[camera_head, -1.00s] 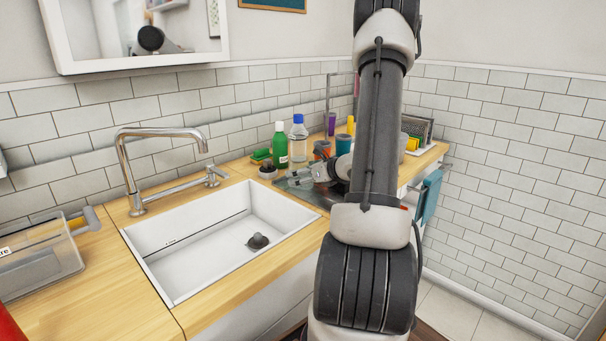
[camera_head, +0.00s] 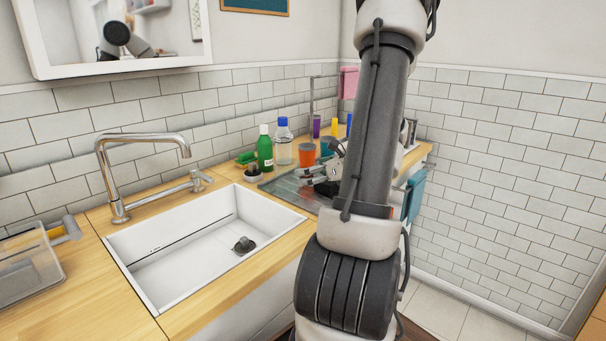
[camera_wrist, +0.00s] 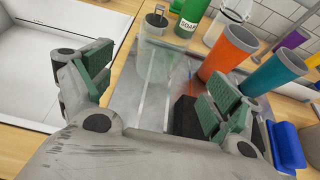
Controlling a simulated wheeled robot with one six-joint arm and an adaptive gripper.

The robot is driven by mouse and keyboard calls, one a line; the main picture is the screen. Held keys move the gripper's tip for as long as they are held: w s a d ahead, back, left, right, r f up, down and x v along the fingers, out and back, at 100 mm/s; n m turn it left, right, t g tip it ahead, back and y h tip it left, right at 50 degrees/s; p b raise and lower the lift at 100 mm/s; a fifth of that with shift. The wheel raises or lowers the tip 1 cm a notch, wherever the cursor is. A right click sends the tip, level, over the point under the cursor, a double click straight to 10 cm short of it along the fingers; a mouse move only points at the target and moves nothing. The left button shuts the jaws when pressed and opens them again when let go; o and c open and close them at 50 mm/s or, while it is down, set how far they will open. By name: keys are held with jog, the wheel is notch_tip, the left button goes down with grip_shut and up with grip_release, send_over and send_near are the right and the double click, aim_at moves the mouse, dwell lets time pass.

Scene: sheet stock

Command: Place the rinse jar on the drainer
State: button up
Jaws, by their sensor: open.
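My gripper (camera_head: 312,174) is open above the grey, glossy drainer tray (camera_head: 284,188), on the counter right of the sink. In the wrist view its two green-padded fingers stand wide apart (camera_wrist: 158,90). Between and beyond them is a faint, see-through, jar-like shape (camera_wrist: 165,58), seen against the drainer (camera_wrist: 138,105). I cannot tell for sure whether this is the rinse jar, nor whether it touches the tray. No finger visibly presses on it. My arm hides part of the drainer in the head view.
A small dark-topped pot (camera_head: 253,172) is near the sink (camera_head: 190,255). A blue item (camera_wrist: 287,145) lies right of my gripper.

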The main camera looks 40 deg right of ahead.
jog(key=s+a+r+n+g+y, duration=0.1)
jog(key=s+a+r+n+g, duration=0.15)
jog(key=a+n, duration=0.4)
jog(key=s+a+r+n+g+y, duration=0.1)
jog(key=s+a+n+g+y, duration=0.15)
jog(key=a+n, duration=0.4)
jog(key=s+a+r+n+g+y, duration=0.1)
jog(key=s+a+r+n+g, duration=0.15)
jog(key=a+n, duration=0.45)
jog(key=s+a+r+n+g+h, duration=0.1)
jog(key=s+a+r+n+h, duration=0.1)
jog(key=s+r+n+h, duration=0.4)
jog(key=shift+s+n, duration=2.3)
jog(key=shift+n, duration=1.9)
